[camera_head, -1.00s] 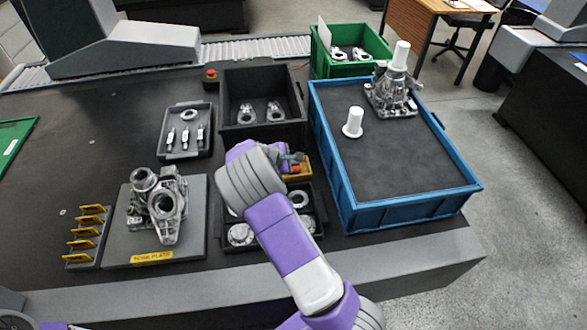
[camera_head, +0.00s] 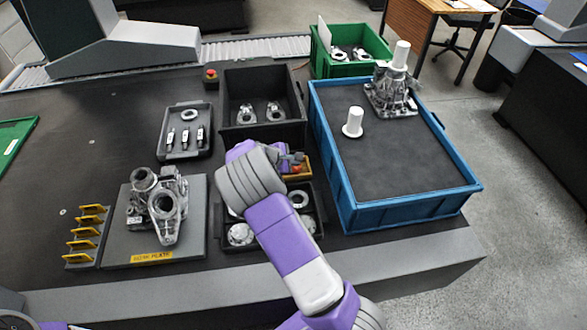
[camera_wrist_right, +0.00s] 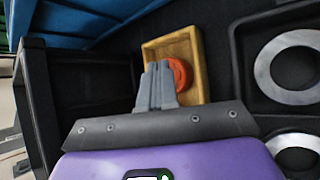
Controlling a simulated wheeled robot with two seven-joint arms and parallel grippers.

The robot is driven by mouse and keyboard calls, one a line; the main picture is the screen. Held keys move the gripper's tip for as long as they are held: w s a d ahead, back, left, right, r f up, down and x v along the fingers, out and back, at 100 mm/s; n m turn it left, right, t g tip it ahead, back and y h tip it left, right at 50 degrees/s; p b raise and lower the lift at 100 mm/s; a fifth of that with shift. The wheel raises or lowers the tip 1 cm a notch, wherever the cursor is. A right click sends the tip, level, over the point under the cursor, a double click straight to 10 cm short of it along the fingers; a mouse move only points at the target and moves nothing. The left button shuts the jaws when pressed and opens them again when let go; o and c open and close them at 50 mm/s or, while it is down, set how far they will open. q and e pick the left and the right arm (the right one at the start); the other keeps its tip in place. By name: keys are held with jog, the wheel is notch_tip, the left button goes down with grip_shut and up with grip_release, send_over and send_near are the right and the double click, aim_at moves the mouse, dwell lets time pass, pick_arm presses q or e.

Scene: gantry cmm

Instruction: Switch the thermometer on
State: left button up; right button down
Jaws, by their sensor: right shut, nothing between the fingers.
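My left gripper is not in view.
A dark bin (camera_head: 236,89) with metal parts is behind the box, and a black tray (camera_head: 262,245) with rings is in front. The blue tote (camera_head: 395,213) is close on the right. A metal casting (camera_head: 158,205) stands on a plate at left.

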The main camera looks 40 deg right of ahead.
jog(key=shift+f, duration=0.45)
jog(key=shift+f+b, duration=0.2)
jog(key=shift+b, duration=0.1)
jog(key=shift+r, duration=0.15)
jog(key=shift+r+p, duration=0.55)
jog(key=shift+p, duration=0.05)
notch_tip(320, 180, up, 6)
jog(key=p, duration=0.5)
dwell(0.5)
jog(key=shift+r, duration=0.1)
